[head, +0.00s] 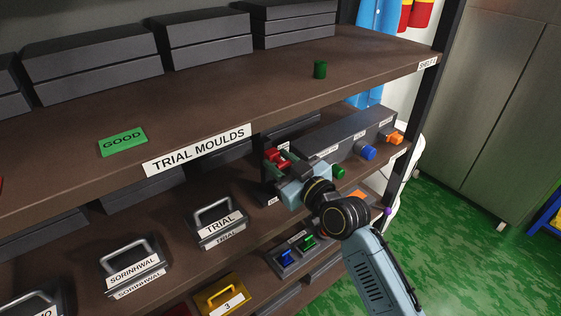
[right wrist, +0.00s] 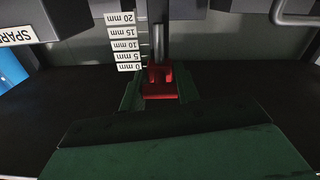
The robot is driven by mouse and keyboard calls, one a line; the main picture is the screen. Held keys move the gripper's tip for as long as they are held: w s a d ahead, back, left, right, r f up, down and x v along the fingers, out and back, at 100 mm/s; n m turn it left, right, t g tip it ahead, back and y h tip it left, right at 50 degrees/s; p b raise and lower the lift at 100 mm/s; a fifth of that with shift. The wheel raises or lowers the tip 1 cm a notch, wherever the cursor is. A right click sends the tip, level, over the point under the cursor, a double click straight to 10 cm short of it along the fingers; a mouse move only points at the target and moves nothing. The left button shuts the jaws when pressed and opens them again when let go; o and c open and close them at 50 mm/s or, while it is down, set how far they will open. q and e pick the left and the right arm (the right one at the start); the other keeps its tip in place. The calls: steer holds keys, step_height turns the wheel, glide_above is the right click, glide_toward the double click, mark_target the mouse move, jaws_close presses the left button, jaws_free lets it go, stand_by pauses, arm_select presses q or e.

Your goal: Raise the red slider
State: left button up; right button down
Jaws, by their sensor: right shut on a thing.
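The red slider (right wrist: 160,80) sits on a grey vertical rail in the right wrist view, beside a white scale marked from 0 mm to 20 mm. The labels appear upside down there, and the slider is level with the 0 mm and 5 mm end. In the head view red parts (head: 277,157) show at the left end of the grey unit, partly covered by my gripper. My right gripper (head: 284,163) has its green fingers on either side of the red slider and is shut on it. My left gripper is not in view.
The grey unit (head: 350,130) carries green, blue (head: 367,152) and orange (head: 396,139) knobs near my right wrist. The upper shelf (head: 220,100) overhangs it. Handled moulds (head: 212,221) stand to the left on the lower shelf. A dark shelf post (head: 428,95) stands at right.

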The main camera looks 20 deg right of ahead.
steer(key=c, duration=1.3)
jaws_free()
steer(key=shift+r, duration=0.35)
steer(key=shift+o, duration=0.6)
steer(key=shift+f, duration=0.15)
steer(key=v, duration=1.3)
steer(key=shift+s+b, duration=0.2)
steer(key=shift+b, duration=0.1)
steer(key=shift+d, duration=0.1)
